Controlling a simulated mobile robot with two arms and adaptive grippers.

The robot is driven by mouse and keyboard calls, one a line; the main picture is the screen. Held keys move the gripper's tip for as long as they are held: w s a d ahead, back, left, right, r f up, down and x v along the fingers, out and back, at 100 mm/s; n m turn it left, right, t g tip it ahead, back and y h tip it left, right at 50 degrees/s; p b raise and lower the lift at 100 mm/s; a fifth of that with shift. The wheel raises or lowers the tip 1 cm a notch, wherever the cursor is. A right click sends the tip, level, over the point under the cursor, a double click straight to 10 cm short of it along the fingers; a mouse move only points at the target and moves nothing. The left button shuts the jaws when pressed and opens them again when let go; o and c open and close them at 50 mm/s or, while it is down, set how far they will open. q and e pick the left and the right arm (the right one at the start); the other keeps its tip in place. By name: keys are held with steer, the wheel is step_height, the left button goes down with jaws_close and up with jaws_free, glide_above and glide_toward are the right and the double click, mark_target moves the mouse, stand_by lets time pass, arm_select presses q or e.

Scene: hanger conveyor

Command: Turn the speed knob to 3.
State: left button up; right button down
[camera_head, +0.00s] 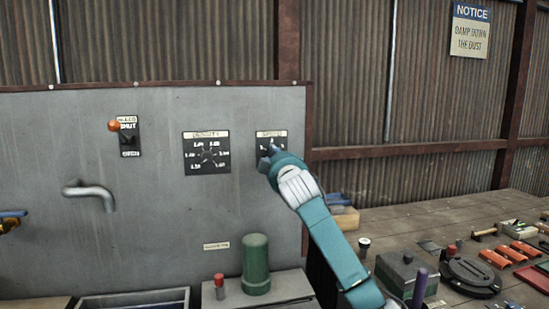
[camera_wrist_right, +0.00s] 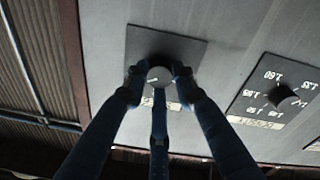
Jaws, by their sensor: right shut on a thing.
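The speed dial (camera_head: 271,136) is a small black plate with a pale label on the grey panel. My right gripper (camera_head: 265,157) covers most of it in the head view, so its numbers are largely hidden there. In the right wrist view the speed knob (camera_wrist_right: 159,76) is a round dark knob with a short light mark on its face. My right gripper (camera_wrist_right: 158,85) is shut around it, with fingers on both sides and one below in the picture. The number that the mark points to cannot be read.
The density dial (camera_head: 207,152) is close left of the speed dial. A switch with an orange knob (camera_head: 114,125) and a bent grey pipe (camera_head: 89,193) are farther left. A green cylinder (camera_head: 256,264) stands below. The bench (camera_head: 390,222) at right holds several tools.

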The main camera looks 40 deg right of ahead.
steer(key=shift+f, duration=0.15)
steer(key=c, duration=1.4)
jaws_free()
steer(key=v, duration=1.2)
